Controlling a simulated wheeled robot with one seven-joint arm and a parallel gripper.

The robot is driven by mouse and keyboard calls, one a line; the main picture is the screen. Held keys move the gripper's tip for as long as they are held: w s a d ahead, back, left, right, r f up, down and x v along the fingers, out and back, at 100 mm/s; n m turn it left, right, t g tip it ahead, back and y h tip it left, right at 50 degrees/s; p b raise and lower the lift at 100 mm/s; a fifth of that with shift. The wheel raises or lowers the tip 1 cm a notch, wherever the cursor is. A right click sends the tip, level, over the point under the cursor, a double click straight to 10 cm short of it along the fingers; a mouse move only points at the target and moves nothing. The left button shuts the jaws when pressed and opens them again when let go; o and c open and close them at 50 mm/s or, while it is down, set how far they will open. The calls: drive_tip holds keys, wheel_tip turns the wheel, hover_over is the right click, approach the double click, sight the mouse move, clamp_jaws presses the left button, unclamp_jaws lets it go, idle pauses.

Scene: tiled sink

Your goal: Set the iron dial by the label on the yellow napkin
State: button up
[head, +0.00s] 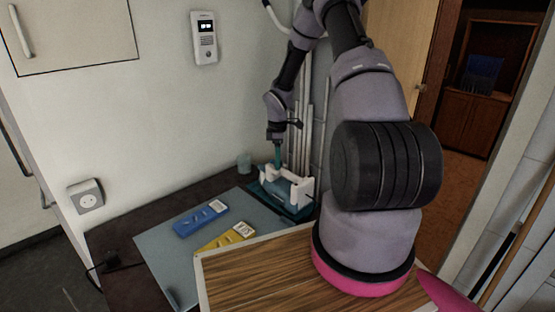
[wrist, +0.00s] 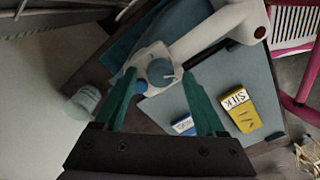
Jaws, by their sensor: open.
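The iron (head: 297,188) stands at the back right of the worktop, white with a teal part, below my gripper (head: 278,155). I cannot tell whether the fingers touch the dial. The dial's setting is too small to read. The yellow napkin (head: 222,239) lies flat on the grey-blue mat; in the wrist view the yellow napkin (wrist: 244,118) carries a white label (wrist: 236,98) reading SILK.
A blue napkin (head: 200,218) with a white label lies beside the yellow one on the mat (head: 165,262). A clear cup (head: 244,162) stands left of the iron. A wood-grain board (head: 255,275) is in front. A wall socket (head: 86,195) is at left.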

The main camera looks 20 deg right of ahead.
clamp_jaws()
idle(0.3)
drive_tip(key=m, duration=0.6)
drive_tip(key=shift+w+m, duration=0.1)
drive_tip(key=shift+m, duration=0.3)
drive_tip(key=m, duration=0.3)
drive_tip(key=shift+d+m, duration=0.1)
drive_tip(key=shift+m, duration=2)
